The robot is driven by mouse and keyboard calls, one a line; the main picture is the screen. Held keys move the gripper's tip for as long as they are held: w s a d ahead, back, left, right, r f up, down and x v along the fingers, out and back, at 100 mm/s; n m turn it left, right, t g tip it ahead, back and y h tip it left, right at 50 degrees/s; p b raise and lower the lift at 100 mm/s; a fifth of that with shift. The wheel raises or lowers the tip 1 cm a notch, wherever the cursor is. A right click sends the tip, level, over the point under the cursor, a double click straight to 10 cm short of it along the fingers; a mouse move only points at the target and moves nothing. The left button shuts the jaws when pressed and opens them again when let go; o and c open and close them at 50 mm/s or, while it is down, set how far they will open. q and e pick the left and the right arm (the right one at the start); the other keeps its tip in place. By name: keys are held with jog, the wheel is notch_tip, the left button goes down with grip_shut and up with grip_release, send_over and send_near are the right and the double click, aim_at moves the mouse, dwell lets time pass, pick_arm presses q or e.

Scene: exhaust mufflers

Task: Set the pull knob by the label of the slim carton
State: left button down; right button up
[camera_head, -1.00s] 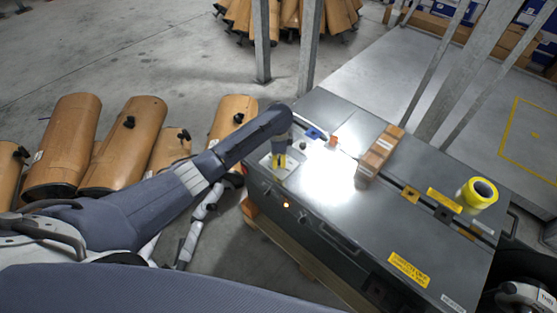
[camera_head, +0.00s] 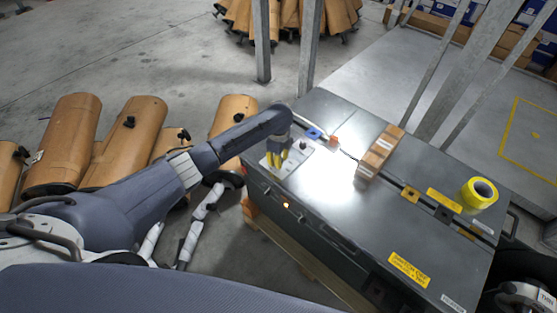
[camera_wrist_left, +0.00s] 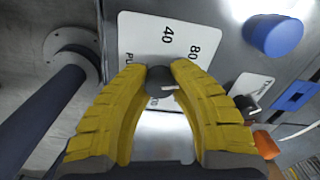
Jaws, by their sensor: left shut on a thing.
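My left gripper (camera_head: 279,160) has yellow fingers and reaches down to a white scale plate (camera_head: 298,154) near the left end of the dark metal case. In the left wrist view, the fingertips (camera_wrist_left: 160,76) close on a dark round pull knob (camera_wrist_left: 159,79). The slim brown carton (camera_head: 380,152) lies on the case to the right of the plate. It has pale label marks, too small to read.
A blue knob (camera_head: 314,133) and a small orange part (camera_head: 333,141) sit close beside the plate. A yellow tape roll (camera_head: 478,194) stands on the case (camera_head: 330,205) at right. Grey posts (camera_head: 309,50) rise behind it. Brown mufflers (camera_head: 64,146) lie on the floor at left.

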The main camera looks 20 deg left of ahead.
pick_arm(q)
jog(key=m, duration=0.6)
jog(key=shift+m, duration=0.3)
jog(key=m, duration=0.5)
jog(key=shift+m, duration=0.3)
jog(key=c, duration=1)
grip_release()
jog(key=shift+r, duration=0.1)
notch_tip(320, 180, up, 12)
jog(key=shift+f, duration=0.1)
